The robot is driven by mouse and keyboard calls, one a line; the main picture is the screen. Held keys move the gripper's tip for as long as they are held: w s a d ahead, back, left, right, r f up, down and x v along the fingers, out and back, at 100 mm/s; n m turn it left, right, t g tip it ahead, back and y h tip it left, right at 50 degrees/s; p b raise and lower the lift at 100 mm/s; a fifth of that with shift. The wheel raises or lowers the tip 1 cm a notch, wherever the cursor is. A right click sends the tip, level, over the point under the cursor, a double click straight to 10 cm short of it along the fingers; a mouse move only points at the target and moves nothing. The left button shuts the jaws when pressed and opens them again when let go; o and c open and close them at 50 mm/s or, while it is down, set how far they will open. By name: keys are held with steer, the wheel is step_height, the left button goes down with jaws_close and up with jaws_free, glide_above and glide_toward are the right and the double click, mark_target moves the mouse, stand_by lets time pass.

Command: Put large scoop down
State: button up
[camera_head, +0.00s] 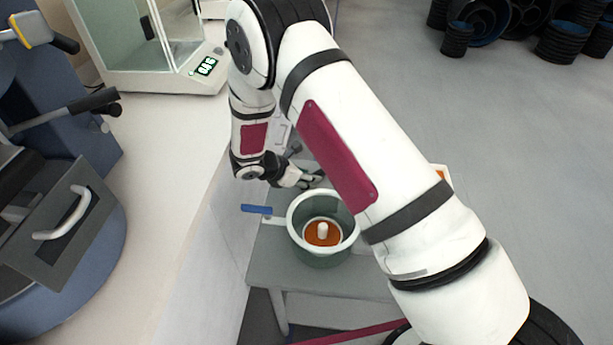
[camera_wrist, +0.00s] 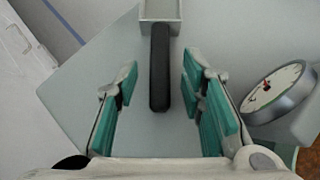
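The large scoop shows in the wrist view, with a black handle (camera_wrist: 160,75) and a pale metal pan (camera_wrist: 161,11) cut off by the top edge. It appears to lie on the light grey table (camera_wrist: 85,88). My gripper (camera_wrist: 160,88) is open, with its teal finger pads on either side of the handle and a gap on both sides. In the head view my gripper (camera_head: 308,179) is low over the far part of the small grey table (camera_head: 275,268). The scoop cannot be made out there, being hidden or too small.
A green pot (camera_head: 322,250) with a pale rim, orange material and a white piece inside stands on the table, near a blue-handled tool (camera_head: 256,209). A round dial (camera_wrist: 277,92) is right of my fingers. A white counter (camera_head: 165,190) with a balance (camera_head: 205,68) is left.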

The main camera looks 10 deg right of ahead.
steer(key=v, duration=1.2)
steer(key=s+d+r+m+g+y, duration=0.1)
steer(key=s+d+r+m, duration=0.55)
steer(key=r, duration=0.45)
steer(key=s+d+r+m+g+y, duration=0.2)
steer(key=s+d+r+m, duration=0.5)
steer(key=r, duration=0.4)
steer(key=s+r+m+t+y, duration=0.1)
steer(key=s+m, duration=0.4)
steer(key=s, duration=0.5)
steer(key=s+d+r+m+t+y, duration=0.1)
steer(key=s+r+m+y, duration=0.3)
steer(key=s, duration=0.5)
steer(key=shift+s+d+m, duration=0.35)
steer(key=shift+m, duration=0.2)
steer(key=shift+r, duration=0.1)
steer(key=shift+t, duration=0.6)
step_height(320, 180, up, 5)
steer(key=p, duration=0.4)
